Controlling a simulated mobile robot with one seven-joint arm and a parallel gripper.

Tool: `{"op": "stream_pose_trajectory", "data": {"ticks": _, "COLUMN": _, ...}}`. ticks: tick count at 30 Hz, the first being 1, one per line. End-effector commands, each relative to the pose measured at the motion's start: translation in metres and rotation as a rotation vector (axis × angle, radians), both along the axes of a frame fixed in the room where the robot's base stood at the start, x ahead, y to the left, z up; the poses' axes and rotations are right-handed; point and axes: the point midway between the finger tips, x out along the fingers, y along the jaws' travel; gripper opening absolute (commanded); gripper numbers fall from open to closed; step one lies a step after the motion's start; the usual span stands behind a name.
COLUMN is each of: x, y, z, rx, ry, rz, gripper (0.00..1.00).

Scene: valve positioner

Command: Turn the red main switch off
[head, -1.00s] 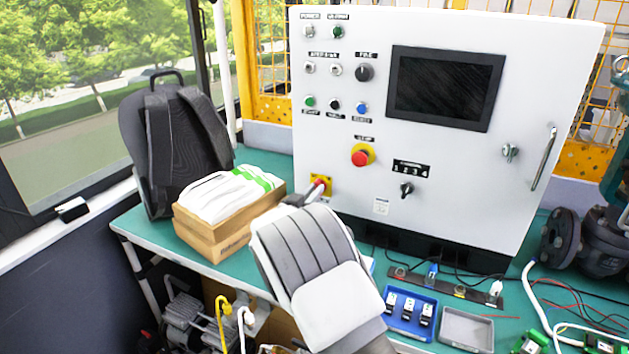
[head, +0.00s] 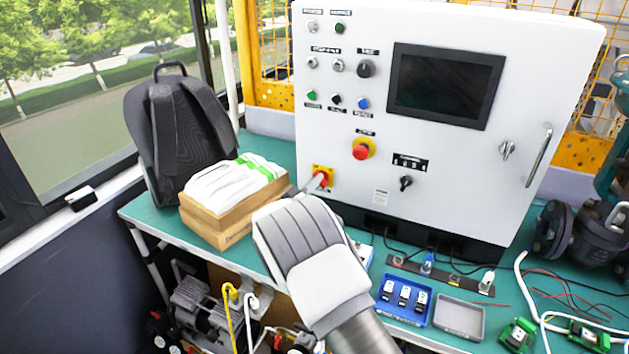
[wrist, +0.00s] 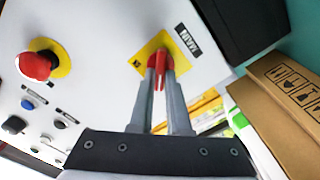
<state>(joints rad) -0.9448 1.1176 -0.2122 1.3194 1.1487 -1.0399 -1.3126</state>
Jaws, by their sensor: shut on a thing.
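The red main switch (wrist: 161,62) sits on a yellow square plate (wrist: 146,52) on the white cabinet. In the wrist view my gripper (wrist: 161,80) has its two grey fingers closed on either side of the red handle. The handle points down between the fingers in this picture. In the head view the switch (head: 322,177) is at the lower left of the cabinet front, and my gripper (head: 315,187) reaches it from below. The fingers hide part of the switch there, and its position markings are too small to read.
A red mushroom button (wrist: 36,66) on a yellow ring is beside the switch. A cardboard box (head: 225,232) with a white and green bundle stands left of my arm, with a dark backpack (head: 180,130) behind it. A blue tray (head: 403,301) lies at the right.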

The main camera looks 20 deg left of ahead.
Motion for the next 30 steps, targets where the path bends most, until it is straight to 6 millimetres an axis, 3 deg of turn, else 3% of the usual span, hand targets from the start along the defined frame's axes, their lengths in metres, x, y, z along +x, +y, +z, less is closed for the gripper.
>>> {"op": "stream_pose_trajectory", "data": {"ticks": 16, "x": 0.0000, "y": 0.0000, "z": -0.0003, "rx": -0.024, "ry": 0.002, "rz": 0.000, "gripper": 0.00}}
{"op": "stream_pose_trajectory", "data": {"ticks": 17, "x": 0.0000, "y": 0.0001, "z": -0.0002, "rx": -0.024, "ry": 0.002, "rz": 0.000, "gripper": 0.20}}
{"op": "stream_pose_trajectory", "data": {"ticks": 21, "x": 0.0000, "y": 0.0000, "z": -0.0003, "rx": -0.023, "ry": 0.002, "rz": 0.000, "gripper": 0.45}}
{"op": "stream_pose_trajectory", "data": {"ticks": 30, "x": -0.0009, "y": 0.0004, "z": -0.0001, "rx": -0.022, "ry": 0.002, "rz": 0.000, "gripper": 0.45}}
